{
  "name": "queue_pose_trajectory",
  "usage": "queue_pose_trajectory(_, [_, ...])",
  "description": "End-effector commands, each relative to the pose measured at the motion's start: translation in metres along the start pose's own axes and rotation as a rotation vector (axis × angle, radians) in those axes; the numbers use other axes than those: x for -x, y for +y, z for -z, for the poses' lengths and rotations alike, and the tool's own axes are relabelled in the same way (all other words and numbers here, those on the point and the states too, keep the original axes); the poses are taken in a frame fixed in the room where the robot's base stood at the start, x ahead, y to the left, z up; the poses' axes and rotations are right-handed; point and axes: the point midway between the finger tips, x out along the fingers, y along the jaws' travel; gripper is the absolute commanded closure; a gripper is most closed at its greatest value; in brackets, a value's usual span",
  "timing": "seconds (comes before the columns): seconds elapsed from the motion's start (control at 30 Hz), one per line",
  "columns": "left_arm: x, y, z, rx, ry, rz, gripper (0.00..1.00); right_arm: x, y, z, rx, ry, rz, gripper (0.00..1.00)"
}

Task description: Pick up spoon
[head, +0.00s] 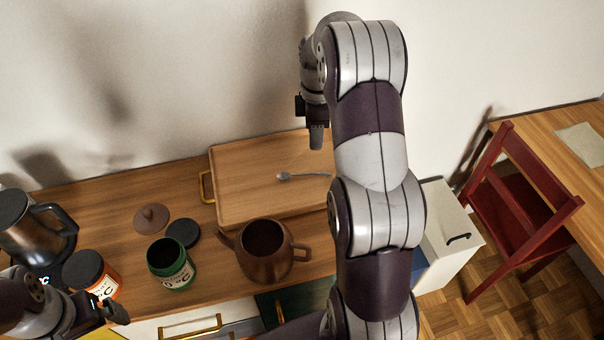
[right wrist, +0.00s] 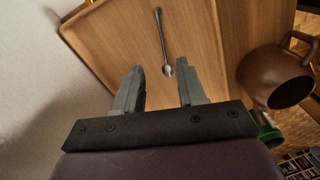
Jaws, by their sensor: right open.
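A grey metal spoon (head: 303,175) lies on a wooden tray (head: 240,203) on the counter; my right arm hides part of the tray's right side. My right gripper (head: 316,138) is above the tray's back edge, apart from the spoon. In the right wrist view the spoon (right wrist: 162,38) lies on the tray (right wrist: 117,38) with its bowl toward me, beyond the open, empty fingers of the right gripper (right wrist: 160,82). My left gripper (head: 116,312) shows only partly at the lower left; its opening cannot be made out.
A brown teapot (head: 265,252) stands in front of the tray. A green jar (head: 170,265), a black lid (head: 183,233), a brown lid (head: 152,218), an orange jar (head: 95,272) and a dark kettle (head: 36,228) are to its left. The wall is behind. A red chair (head: 524,205) is at right.

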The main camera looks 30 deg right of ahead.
Motion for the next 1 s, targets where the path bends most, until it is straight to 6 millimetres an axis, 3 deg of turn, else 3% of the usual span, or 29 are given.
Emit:
queue_pose_trajectory(0.27, [-0.061,0.0,-0.007,0.0,0.0,0.0,0.0,-0.064,0.0,0.0,0.005,0.0,0.0,0.6])
queue_pose_trajectory(0.33, [-0.051,0.0,-0.007,0.0,-0.002,0.0,0.0,-0.067,-0.001,0.0,0.005,0.0,0.001,0.6])
queue_pose_trajectory(0.67, [-0.047,0.0,-0.005,0.0,0.0,0.0,0.0,-0.121,-0.004,-0.003,0.004,0.0,0.002,0.6])
queue_pose_trajectory(0.9, [-0.047,0.0,-0.006,0.0,0.0,0.0,0.0,-0.126,-0.004,-0.003,0.004,0.0,-0.001,0.6])
queue_pose_trajectory(0.93, [-0.047,0.0,-0.006,0.0,0.0,0.0,0.0,-0.126,-0.004,-0.003,0.004,0.0,-0.001,0.63])
queue_pose_trajectory(1.0, [-0.047,0.0,-0.006,0.0,0.0,0.0,0.0,-0.126,-0.004,-0.003,0.004,0.0,-0.001,0.86])
